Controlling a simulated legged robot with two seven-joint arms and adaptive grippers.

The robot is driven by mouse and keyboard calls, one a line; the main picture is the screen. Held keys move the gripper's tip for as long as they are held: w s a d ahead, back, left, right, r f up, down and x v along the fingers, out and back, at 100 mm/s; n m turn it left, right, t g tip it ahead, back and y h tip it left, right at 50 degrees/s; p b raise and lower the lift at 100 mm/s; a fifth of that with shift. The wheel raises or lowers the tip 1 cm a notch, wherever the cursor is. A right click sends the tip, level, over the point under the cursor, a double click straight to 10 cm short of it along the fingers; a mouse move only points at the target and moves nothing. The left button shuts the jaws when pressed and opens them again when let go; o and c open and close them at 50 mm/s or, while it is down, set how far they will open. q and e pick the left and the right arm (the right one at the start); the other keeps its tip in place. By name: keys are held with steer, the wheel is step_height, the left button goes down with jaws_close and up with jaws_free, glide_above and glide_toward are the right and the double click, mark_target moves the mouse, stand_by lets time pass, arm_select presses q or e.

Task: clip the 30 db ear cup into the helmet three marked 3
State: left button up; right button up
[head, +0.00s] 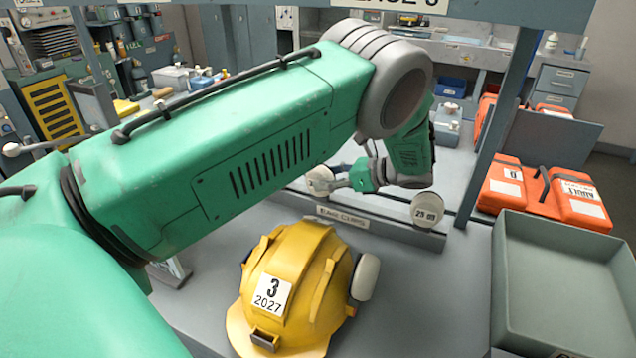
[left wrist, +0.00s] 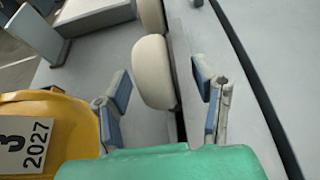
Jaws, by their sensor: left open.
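The yellow helmet (head: 290,290) marked 3 and 2027 sits on the grey bench; it also shows in the left wrist view (left wrist: 50,130). A pale ear cup (head: 365,277) is at its right side. My left gripper (head: 338,183) is open beside a pale ear cup (head: 319,180) at the rack. In the left wrist view a pale ear cup (left wrist: 154,72) lies between and ahead of the open fingers (left wrist: 160,85), with no clear contact. Its marking is hidden. Another cup (head: 428,210) reads 25 dB. My right gripper is not in view.
A low rack rail with a label plate (head: 343,217) runs behind the helmet. An empty grey tray (head: 560,280) is at the right. Orange cases (head: 545,190) lie behind it. A grey post (head: 500,110) stands right of my forearm.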

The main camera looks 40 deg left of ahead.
arm_select(q)
steer(key=shift+p+x, duration=0.3)
steer(key=shift+x, duration=0.6)
steer(key=shift+s+d, duration=0.1)
steer(key=shift+d, duration=0.15)
steer(key=c, duration=0.7)
steer(key=shift+a, duration=0.15)
jaws_close()
steer(key=shift+a, duration=0.25)
